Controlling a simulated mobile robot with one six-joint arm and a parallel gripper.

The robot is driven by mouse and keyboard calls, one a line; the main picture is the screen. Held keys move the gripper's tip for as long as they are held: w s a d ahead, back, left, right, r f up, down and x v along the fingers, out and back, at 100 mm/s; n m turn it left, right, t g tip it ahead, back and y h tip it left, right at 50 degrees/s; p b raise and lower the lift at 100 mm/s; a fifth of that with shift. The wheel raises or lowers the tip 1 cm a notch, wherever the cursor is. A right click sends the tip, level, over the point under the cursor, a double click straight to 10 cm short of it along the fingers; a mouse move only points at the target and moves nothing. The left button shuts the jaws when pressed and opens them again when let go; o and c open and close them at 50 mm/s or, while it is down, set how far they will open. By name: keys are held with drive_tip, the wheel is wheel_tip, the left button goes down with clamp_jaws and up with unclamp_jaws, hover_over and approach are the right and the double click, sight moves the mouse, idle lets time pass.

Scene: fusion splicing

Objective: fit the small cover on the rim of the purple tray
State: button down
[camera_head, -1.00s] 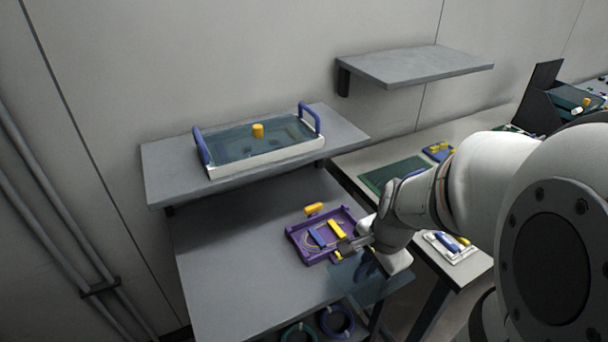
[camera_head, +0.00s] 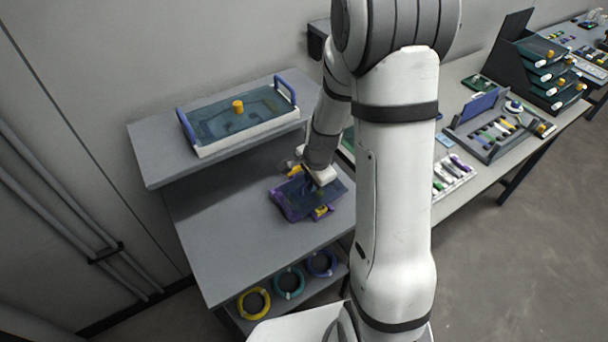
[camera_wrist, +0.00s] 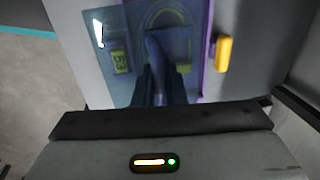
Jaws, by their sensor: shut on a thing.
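The purple tray (camera_head: 287,208) lies on the grey bench in the head view, with its edge also in the wrist view (camera_wrist: 207,60). The small cover (camera_wrist: 100,50) is a clear bluish sheet with a blue handle. In the head view the cover (camera_head: 331,189) is over the tray. My gripper (camera_wrist: 160,75) is shut on the cover's handle, and it is above the tray in the head view (camera_head: 312,182). In the wrist view the sheet reaches beyond the tray on the left. I cannot tell whether it touches the rim.
A yellow piece (camera_wrist: 223,53) stands just outside the tray edge. A larger covered white tray (camera_head: 250,143) with blue handles rests on the raised shelf behind. Coloured rings (camera_head: 289,282) are below the bench. The bench left of the purple tray is clear.

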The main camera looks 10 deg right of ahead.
sight(303, 180)
drive_tip(key=w, duration=0.1)
drive_tip(key=w+a, duration=0.1)
drive_tip(key=w, duration=0.1)
drive_tip(key=shift+f+p, duration=0.3)
drive_tip(key=shift+f, duration=1.4)
drive_tip(key=shift+f, duration=0.2)
drive_tip(key=c, duration=1.5)
unclamp_jaws()
drive_tip(key=shift+r, duration=0.15)
